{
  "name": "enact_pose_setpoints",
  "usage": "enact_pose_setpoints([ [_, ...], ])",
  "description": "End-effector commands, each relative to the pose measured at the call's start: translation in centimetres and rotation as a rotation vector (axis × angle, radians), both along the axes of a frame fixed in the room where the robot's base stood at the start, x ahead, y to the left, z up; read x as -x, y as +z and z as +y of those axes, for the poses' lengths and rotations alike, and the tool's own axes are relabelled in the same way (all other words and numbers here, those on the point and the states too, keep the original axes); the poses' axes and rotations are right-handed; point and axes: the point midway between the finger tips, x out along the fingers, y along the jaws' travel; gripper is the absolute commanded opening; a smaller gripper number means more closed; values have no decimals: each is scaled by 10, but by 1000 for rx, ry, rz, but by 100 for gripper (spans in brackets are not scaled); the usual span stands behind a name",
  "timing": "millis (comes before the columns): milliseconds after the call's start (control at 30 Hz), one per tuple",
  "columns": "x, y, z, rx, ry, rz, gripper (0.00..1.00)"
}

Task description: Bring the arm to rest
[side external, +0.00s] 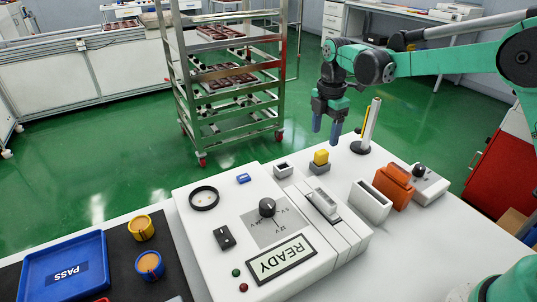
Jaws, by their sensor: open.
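My gripper (327,128) hangs pointing down at the end of the green arm, over the far right part of the white bench. Its two blue fingertips are apart and nothing shows between them. It is above and a little right of a yellow block (321,157) that sits on a small grey base. The gripper appears clear of the bench and of the things on it.
A thin upright post (371,125) stands just right of my gripper. An orange block (394,186), a white open box (370,202) and a white test unit (230,215) with a READY display (282,259) stand nearer. A blue PASS tray (65,272) lies front left, beside two yellow-orange round parts (141,228).

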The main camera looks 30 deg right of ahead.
Motion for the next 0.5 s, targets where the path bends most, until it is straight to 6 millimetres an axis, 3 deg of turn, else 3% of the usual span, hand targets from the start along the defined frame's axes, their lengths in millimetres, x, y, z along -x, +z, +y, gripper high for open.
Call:
enact_pose_setpoints([
  [167, 0, 14, 0, 0, 0, 0, 64],
  [500, 1, 16, 0, 0, -6, -2, 64],
])
